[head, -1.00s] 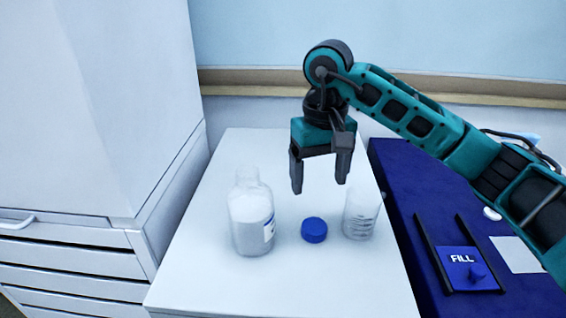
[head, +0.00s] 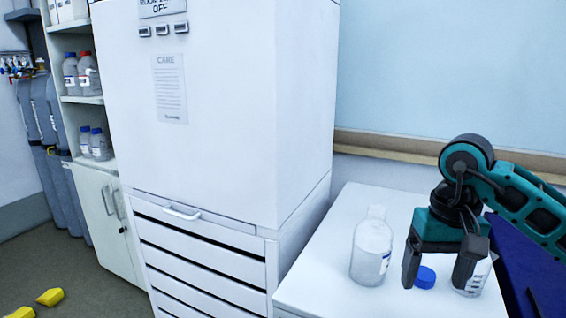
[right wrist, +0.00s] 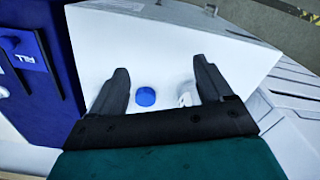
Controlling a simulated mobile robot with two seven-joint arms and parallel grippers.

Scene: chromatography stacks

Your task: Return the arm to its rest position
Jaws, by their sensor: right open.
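My right gripper (head: 438,272) is open and empty in the head view, at the lower right above the white table. In the head view it overlaps the blue cap (head: 425,277) and part of the clear beaker (head: 475,278). The right wrist view shows its two fingers (right wrist: 165,88) spread, with the blue cap (right wrist: 146,97) on the table between them and nothing held. A clear bottle without a cap (head: 372,250) stands upright on the table, left of the gripper in the head view. My left gripper is in neither view.
The white table (head: 330,262) has bare room left of the bottle. A tall white cabinet with drawers (head: 220,110) stands to its left. A blue surface (head: 525,268) adjoins its right side. Shelves with capped bottles (head: 85,75) and grey cylinders (head: 45,120) are at the far left.

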